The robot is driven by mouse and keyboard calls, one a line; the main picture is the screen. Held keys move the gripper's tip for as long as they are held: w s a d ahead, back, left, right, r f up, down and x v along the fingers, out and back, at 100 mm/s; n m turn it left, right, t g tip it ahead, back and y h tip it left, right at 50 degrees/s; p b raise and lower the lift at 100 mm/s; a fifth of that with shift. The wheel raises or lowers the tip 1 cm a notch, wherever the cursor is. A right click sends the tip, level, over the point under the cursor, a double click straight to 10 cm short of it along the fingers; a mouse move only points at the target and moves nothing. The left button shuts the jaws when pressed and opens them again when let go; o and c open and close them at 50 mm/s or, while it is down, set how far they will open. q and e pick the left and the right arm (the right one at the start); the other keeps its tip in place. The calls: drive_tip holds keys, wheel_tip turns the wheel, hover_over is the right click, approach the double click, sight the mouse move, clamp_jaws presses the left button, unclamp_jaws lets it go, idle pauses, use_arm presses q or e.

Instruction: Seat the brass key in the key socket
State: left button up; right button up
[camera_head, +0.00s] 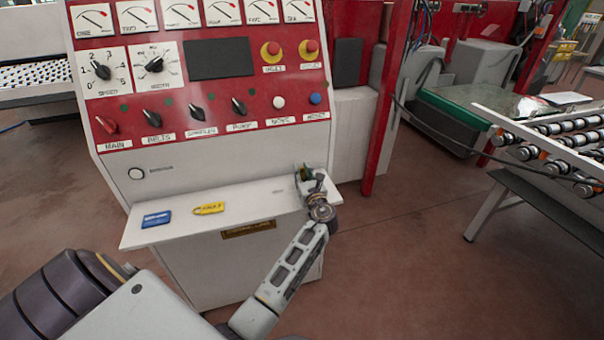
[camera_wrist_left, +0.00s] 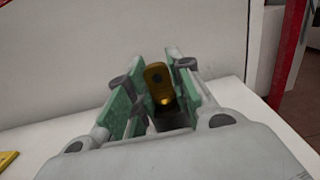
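The lower part of the key runs down into shadow between the fingers. I cannot tell whether both pads press on it. In the head view my left gripper (camera_head: 305,174) is above the right end of the white shelf, close to the panel front. The key is too small there to make out clearly. A round, pale, dark-rimmed fitting (camera_head: 136,174) with a small label sits low on the panel's left; I cannot tell whether it is the key socket. My right gripper is not in view.
The white shelf (camera_head: 180,232) holds a blue tag (camera_head: 156,219) and a yellow tag (camera_head: 208,208). Above it stands the red control panel (camera_head: 205,100) with knobs, gauges and buttons. The shelf between the tags and my gripper is clear. A roller conveyor (camera_head: 560,140) stands at right.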

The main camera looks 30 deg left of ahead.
use_arm(q)
drive_tip(key=shift+o, duration=1.1)
drive_tip(key=shift+d+f+g, duration=0.1)
drive_tip(key=shift+f+g, duration=0.2)
drive_tip(key=shift+f, duration=0.6)
drive_tip(key=shift+s, duration=0.1)
drive_tip(key=shift+r, duration=0.6)
drive_tip(key=b+v, duration=0.1)
drive_tip(key=v, duration=1)
drive_tip(key=shift+s+d+r, duration=0.2)
drive_tip(key=shift+s+r, duration=0.1)
drive_tip(key=shift+r, duration=0.05)
